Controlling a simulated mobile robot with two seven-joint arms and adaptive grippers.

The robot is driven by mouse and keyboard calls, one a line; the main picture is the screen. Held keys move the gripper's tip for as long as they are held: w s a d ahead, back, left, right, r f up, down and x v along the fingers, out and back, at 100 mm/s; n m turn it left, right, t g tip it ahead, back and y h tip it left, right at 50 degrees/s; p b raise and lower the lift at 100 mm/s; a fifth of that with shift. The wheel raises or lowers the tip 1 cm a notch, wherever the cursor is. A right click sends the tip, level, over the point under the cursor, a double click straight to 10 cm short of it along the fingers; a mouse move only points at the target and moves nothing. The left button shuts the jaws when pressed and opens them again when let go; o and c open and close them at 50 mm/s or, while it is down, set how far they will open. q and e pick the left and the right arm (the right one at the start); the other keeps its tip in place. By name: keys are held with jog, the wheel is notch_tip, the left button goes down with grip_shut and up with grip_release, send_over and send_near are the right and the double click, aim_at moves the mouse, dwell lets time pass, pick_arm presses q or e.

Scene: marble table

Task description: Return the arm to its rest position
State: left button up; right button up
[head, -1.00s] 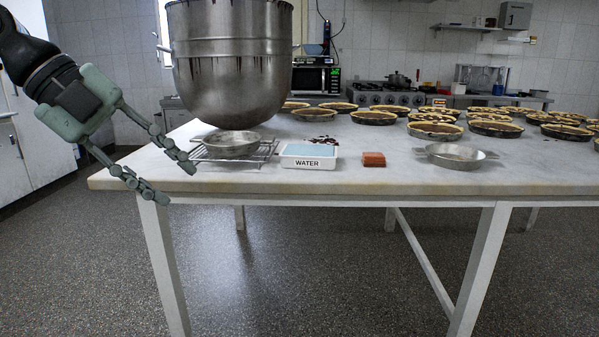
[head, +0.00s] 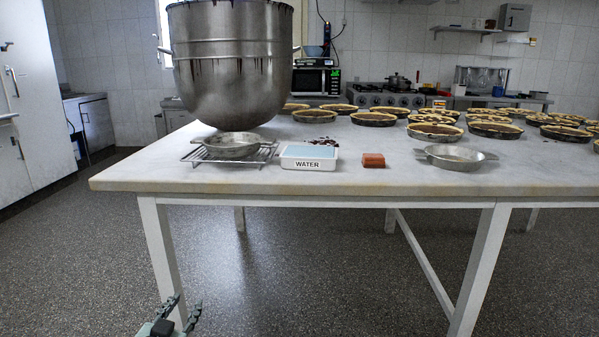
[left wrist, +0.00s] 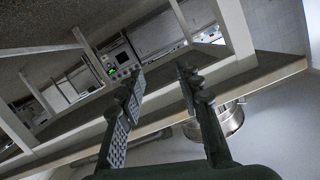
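My left gripper (head: 186,304) shows at the bottom left of the head view, low in front of the marble table (head: 330,187) and below its top. Its two fingers are apart with nothing between them. In the left wrist view the same gripper (left wrist: 160,76) has its fingers spread and empty, with the table's edge and legs beyond. Most of the left arm is out of the head view. My right gripper is in neither view.
On the table stand a metal pan (head: 232,152) on a wire rack (head: 190,157), a large mixing bowl (head: 232,75), a WATER tray (head: 308,164), a reddish-brown block (head: 373,160), another metal pan (head: 455,165) and several pies. The floor (head: 80,255) left of the table is clear.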

pick_arm(q)
jog(key=s+a+f+n+g+y, duration=0.1)
jog(key=s+f+g, duration=0.2)
jog(key=s+f, duration=0.4)
jog(key=s+a+f+g+y, duration=0.1)
jog(key=s+f+g, duration=0.3)
jog(key=f, duration=0.6)
jog(key=s+f+g, duration=0.2)
jog(key=s+f, duration=0.3)
jog(key=s, duration=0.5)
jog(key=s+f+g, duration=0.3)
jog(key=s+f, duration=0.3)
jog(key=s, duration=0.3)
jog(key=shift+s+d+f+n+h, duration=0.25)
jog(key=shift+s+d+n+h, duration=0.05)
jog(key=shift+s+d+h, duration=0.1)
